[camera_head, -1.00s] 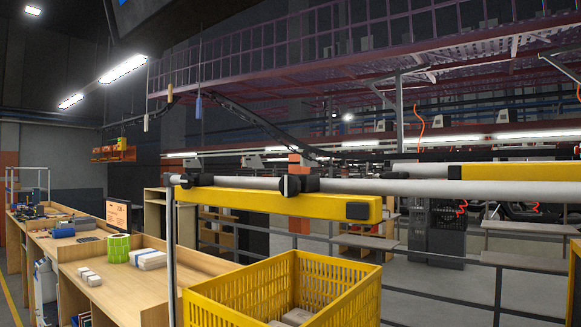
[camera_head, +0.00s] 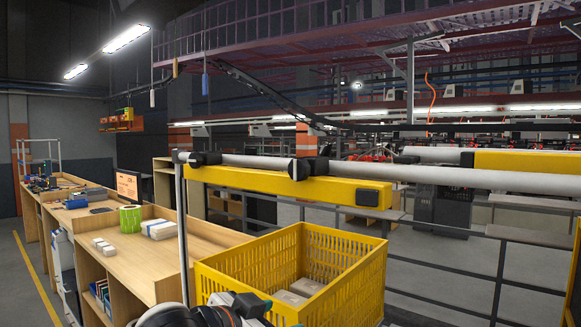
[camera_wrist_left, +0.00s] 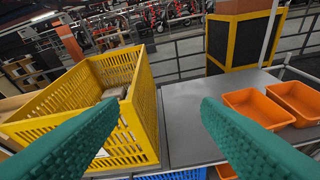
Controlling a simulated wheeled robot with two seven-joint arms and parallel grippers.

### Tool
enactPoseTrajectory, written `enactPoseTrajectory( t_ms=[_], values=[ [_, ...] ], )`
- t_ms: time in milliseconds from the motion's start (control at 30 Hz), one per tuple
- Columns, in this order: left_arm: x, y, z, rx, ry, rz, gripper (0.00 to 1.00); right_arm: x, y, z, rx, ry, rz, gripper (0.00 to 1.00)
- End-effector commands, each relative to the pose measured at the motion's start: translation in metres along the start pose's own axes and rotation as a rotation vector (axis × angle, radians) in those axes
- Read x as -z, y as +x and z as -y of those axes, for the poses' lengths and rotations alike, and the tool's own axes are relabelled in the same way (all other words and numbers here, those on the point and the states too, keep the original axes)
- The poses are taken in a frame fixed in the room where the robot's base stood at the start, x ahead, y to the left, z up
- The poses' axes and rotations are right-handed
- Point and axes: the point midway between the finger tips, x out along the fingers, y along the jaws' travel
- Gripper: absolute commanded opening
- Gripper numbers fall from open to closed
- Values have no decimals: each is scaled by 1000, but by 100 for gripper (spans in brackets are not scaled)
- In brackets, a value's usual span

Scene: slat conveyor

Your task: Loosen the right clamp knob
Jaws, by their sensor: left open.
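A grey round rail (camera_head: 400,173) runs across the head view with a yellow bar (camera_head: 270,186) below it. Two dark clamp pieces sit on the rail, a left one (camera_head: 205,158) and a right one (camera_head: 308,168). I cannot tell a separate knob shape on the right one. My left gripper (camera_wrist_left: 160,106) shows in the left wrist view as two teal fingers, wide apart with nothing between them. Part of my left arm shows at the bottom of the head view, well below the clamps. The clamps are not clear in the wrist view. My right gripper is not in view.
A yellow slatted crate (camera_head: 225,283) holding a few pale boxes (camera_head: 290,298) stands below the rail. It also shows in the wrist view (camera_wrist_left: 145,115), beside a grey surface (camera_wrist_left: 190,118) with orange trays (camera_wrist_left: 258,105). A wooden bench (camera_head: 170,272) is at left.

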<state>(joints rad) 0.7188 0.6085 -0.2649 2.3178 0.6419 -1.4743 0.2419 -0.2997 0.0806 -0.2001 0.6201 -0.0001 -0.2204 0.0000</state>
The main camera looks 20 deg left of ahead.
Motion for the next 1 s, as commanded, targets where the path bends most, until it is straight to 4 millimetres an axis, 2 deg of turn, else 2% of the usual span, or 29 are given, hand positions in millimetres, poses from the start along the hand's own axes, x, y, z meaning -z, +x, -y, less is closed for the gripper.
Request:
enactPoseTrajectory(
  t_ms=[33, 100, 200, 300, 400, 533, 633, 733, 1000],
  values=[
    [-31, -13, -11, -17, 24, 52, 58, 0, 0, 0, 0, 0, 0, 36],
    [-66, -32, -21, -28, 45, 109, 58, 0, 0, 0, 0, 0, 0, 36],
    [-111, -63, -33, -45, 70, 186, 58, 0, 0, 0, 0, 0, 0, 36],
    [-148, -96, -42, -60, 86, 255, 58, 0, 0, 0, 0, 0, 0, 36],
    [-173, -123, -47, -72, 96, 304, 58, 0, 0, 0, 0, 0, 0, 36],
    [-190, -144, -50, -78, 101, 339, 58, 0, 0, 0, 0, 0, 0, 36],
    [-196, -148, -51, -79, 102, 349, 58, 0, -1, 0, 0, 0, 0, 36],
    [-200, -141, -51, -76, 100, 349, 58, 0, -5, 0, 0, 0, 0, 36],
    [-218, -92, -54, -75, 99, 346, 58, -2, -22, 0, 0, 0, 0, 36]
  ],
)
